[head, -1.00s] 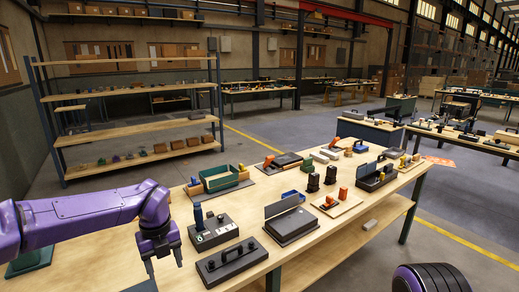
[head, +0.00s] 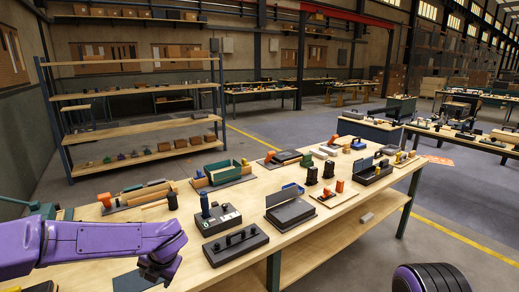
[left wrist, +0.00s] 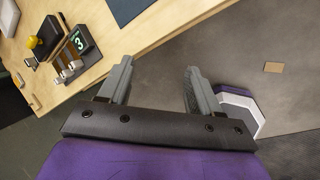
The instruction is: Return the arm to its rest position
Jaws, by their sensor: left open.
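My left arm comes in from the left in the head view, purple, with its wrist over the near left edge of the workbench (head: 222,270). The fingers of my left gripper are mostly hidden there behind the wrist. In the left wrist view my left gripper (left wrist: 155,88) is open, its two grey fingers wide apart with nothing between them. They point over the grey floor just past the bench edge (left wrist: 185,42). My right gripper is in neither view.
A black box with a handle (head: 236,245) and a device with a dark blue post (head: 218,216) stand near my left wrist. A device with a green number 3 (left wrist: 78,43) lies on the bench. Open floor (left wrist: 235,50) lies beside the bench.

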